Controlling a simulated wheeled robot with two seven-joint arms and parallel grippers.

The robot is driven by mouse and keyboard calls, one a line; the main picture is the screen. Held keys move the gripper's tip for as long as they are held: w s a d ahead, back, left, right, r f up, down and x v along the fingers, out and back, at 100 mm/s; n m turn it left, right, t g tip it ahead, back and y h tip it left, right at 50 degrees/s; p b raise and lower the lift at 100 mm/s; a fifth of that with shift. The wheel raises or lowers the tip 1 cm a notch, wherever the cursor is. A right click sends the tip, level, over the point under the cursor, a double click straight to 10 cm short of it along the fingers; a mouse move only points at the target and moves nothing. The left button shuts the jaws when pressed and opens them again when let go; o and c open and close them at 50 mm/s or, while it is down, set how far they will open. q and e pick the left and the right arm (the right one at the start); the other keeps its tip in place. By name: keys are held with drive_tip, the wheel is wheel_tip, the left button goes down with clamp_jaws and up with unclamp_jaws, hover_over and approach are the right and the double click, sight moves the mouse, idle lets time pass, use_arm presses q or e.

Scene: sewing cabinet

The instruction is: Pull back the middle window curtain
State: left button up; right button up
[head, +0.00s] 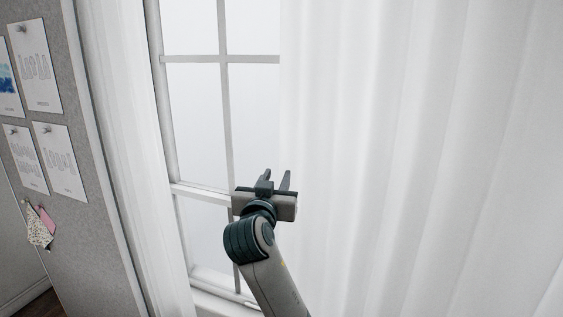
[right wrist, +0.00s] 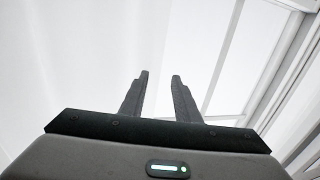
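A wide white curtain (head: 430,150) hangs in soft folds over the right half of the head view. Its left edge hangs beside my right gripper (head: 276,182). A narrow white curtain (head: 125,130) hangs at the left of the window (head: 195,110). The right gripper is raised in front of the window, with its two fingers apart. In the right wrist view its fingers (right wrist: 160,95) have a gap between them and no cloth shows in it. Pale curtain (right wrist: 70,60) fills the left of that view; whether it touches a finger is unclear. My left gripper is out of view.
A grey pinboard (head: 75,190) with several pinned sheets stands at the far left. Fabric swatches (head: 38,228) hang from it. The window sill (head: 222,300) runs below the panes. Bare glass lies between the two curtains.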

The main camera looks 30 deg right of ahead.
sight(279, 172)
drive_tip(key=p+x, duration=0.1)
drive_tip(key=x, duration=0.4)
drive_tip(key=shift+w+d+r+p, duration=0.15)
drive_tip(key=shift+w+d+p, duration=0.1)
drive_tip(key=shift+d+p, duration=0.1)
drive_tip(key=shift+x, duration=0.8)
drive_tip(key=shift+c, duration=0.6)
clamp_jaws()
